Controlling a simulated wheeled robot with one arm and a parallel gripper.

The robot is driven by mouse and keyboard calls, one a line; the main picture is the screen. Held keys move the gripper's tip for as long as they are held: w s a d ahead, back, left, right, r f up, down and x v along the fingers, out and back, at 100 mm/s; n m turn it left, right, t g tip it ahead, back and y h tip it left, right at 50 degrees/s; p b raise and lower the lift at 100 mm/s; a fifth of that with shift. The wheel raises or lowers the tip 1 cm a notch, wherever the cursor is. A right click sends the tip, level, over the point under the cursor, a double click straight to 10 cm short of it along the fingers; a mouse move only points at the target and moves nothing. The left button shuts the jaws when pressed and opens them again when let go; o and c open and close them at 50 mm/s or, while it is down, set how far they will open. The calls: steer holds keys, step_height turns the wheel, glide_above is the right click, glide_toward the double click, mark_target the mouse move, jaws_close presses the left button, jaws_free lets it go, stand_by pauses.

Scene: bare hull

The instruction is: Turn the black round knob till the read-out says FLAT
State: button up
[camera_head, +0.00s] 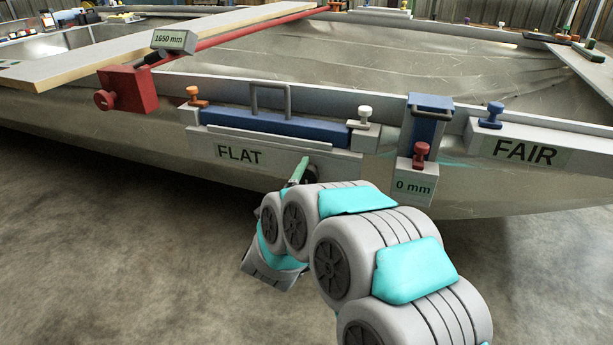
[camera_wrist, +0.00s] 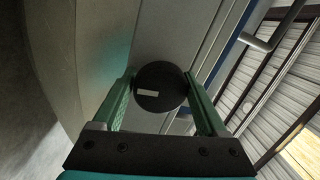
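The black round knob (camera_wrist: 160,90) is in the wrist view, with a small pale mark on its face. My gripper (camera_wrist: 160,76) has one green finger on each side of it, and both fingertips appear to touch its rim. In the head view my gripper (camera_head: 301,170) reaches the grey panel on the hull's side; the knob is mostly hidden there behind my fingers and arm. The read-out (camera_head: 239,154), just left of my gripper on that panel, says FLAT.
A blue bar with a grey handle (camera_head: 270,88) sits above the panel. To the right are a blue clamp with a red knob and a 0 mm tag (camera_head: 414,187), then a FAIR plate (camera_head: 525,151). A red clamp (camera_head: 130,90) is at left. Floor in front is clear.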

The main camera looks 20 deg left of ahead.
steer(key=o, duration=0.4)
steer(key=shift+c, duration=0.2)
steer(key=s, duration=0.7)
steer(key=shift+s+d+f+p, duration=0.15)
steer(key=shift+s+f+p, duration=0.2)
steer(key=shift+s+p, duration=0.05)
